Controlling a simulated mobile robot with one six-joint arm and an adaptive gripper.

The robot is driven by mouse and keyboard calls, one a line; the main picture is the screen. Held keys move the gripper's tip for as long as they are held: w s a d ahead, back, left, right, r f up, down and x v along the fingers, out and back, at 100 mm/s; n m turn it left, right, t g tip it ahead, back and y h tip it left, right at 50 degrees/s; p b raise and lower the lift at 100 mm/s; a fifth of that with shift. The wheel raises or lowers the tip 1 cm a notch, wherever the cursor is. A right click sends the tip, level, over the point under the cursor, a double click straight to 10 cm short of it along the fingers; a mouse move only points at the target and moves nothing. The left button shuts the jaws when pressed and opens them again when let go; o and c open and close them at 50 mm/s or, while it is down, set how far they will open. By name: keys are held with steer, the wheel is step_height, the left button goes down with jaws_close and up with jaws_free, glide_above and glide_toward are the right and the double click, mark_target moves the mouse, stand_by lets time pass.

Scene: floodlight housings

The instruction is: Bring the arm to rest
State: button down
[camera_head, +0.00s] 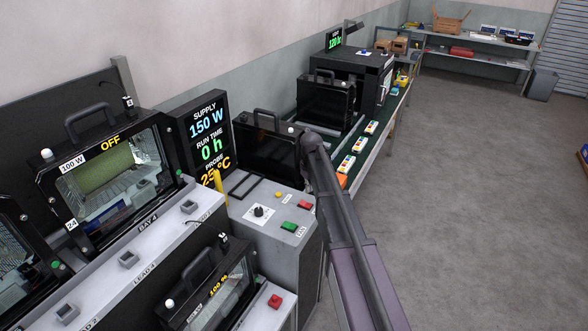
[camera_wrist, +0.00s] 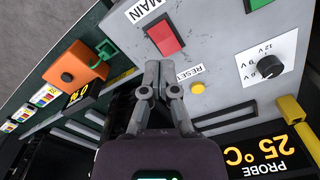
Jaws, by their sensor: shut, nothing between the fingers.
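My gripper (camera_wrist: 158,72) shows in the wrist view with its two fingers together and nothing between them. It is over the grey control panel (camera_wrist: 230,60), with its tips near the red button (camera_wrist: 165,37) and the RESET label. I cannot tell from this view how far the tips are from the panel. In the head view my arm reaches up from the lower right to beside the panel (camera_head: 262,235); the fingers are not distinguishable there.
The panel carries a yellow button (camera_wrist: 198,87), a knob (camera_wrist: 268,67) and a green button (camera_head: 289,226). An orange box (camera_wrist: 75,70) is left of the gripper. Floodlight housings (camera_head: 105,175) stand on the left, one marked OFF. The floor (camera_head: 460,200) at right is clear.

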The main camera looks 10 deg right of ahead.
steer(key=s+m, duration=0.4)
steer(key=s, duration=2.5)
steer(key=shift+m, duration=0.4)
